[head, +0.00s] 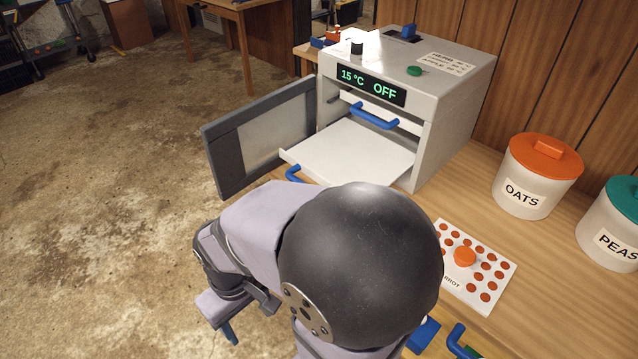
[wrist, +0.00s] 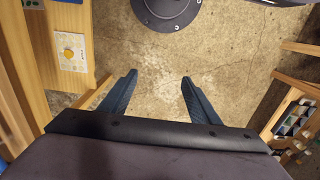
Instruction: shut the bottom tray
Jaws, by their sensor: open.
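The dehydrator (head: 450,95) is a white box on the wooden bench, with its grey-framed door (head: 265,135) swung open to the left. Its display reads 15 °C and OFF. The bottom tray (head: 350,150) is a white sheet pulled well out of the front, with a blue handle (head: 294,173) at its front edge, partly hidden by my arm. An upper tray with a blue handle (head: 375,116) sits inside above it. In the wrist view my gripper (wrist: 158,78) is open and empty over the concrete floor, apart from the tray. In the head view its fingers are mostly hidden.
An OATS jar (head: 522,198) with an orange lid and a PEAS jar (head: 615,240) with a teal lid stand on the bench's right. A white card with orange dots (head: 485,270) lies before them. The floor at left is clear.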

